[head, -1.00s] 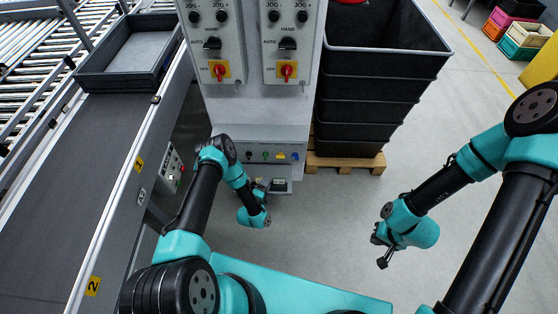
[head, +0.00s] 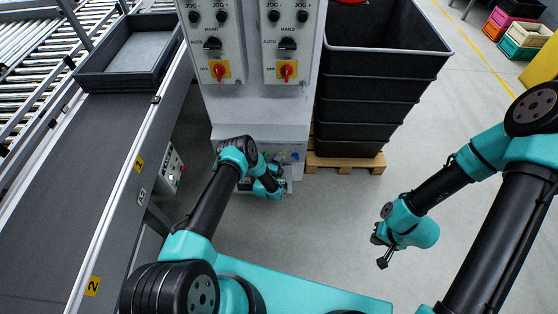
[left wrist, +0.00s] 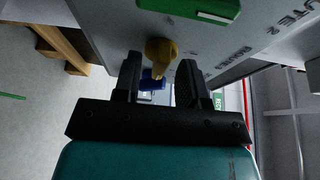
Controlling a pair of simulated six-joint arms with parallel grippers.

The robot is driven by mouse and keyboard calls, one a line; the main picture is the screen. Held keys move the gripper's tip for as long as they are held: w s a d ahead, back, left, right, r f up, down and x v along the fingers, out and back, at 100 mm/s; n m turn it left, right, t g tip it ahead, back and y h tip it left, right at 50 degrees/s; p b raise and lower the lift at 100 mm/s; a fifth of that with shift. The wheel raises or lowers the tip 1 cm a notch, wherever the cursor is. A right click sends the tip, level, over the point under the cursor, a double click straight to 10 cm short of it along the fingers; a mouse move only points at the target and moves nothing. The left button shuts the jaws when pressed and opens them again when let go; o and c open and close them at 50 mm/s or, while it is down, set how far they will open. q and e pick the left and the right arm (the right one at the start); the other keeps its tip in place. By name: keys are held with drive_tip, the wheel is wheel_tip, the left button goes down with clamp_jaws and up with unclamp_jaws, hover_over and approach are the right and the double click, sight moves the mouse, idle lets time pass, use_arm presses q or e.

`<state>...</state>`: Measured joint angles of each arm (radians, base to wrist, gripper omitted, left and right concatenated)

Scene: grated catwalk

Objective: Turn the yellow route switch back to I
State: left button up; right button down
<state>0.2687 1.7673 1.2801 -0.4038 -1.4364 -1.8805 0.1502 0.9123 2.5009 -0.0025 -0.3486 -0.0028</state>
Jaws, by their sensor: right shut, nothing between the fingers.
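The yellow route switch (left wrist: 160,50) sticks out from the grey panel in the left wrist view. My left gripper (left wrist: 159,72) is open, with its two dark fingers on either side of the switch's line. I cannot tell whether a finger touches it or which mark the switch points to. A blue knob (left wrist: 152,80) shows just beyond it, between the fingers. In the head view my left gripper (head: 277,184) is at the low front panel of the cabinet, and my arm hides much of that panel. My right gripper (head: 383,259) is shut and empty over the floor.
The grey cabinet (head: 262,115) carries upper panels with red-handled switches (head: 219,72). Stacked black crates (head: 380,60) stand on a pallet (head: 346,162) to its right. A conveyor (head: 75,170) runs along the left. The floor around my right gripper is clear.

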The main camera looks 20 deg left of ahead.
use_arm(q)
drive_tip(key=shift+w, duration=0.15)
clamp_jaws()
idle(0.4)
drive_tip(key=shift+w+n, duration=0.1)
drive_tip(key=shift+n, duration=0.3)
drive_tip(key=shift+w+d+n+t+y, duration=0.15)
drive_tip(key=shift+n+t, duration=0.3)
drive_tip(key=shift+n, duration=0.6)
drive_tip(key=shift+s+a+n+t+y, duration=0.1)
drive_tip(key=shift+n+t, duration=0.4)
drive_tip(key=shift+n, duration=0.6)
drive_tip(key=shift+w+d+n+t+y, duration=0.15)
drive_tip(key=shift+n+t, duration=0.3)
drive_tip(key=shift+n, duration=0.6)
unclamp_jaws()
drive_tip(key=shift+r, duration=0.1)
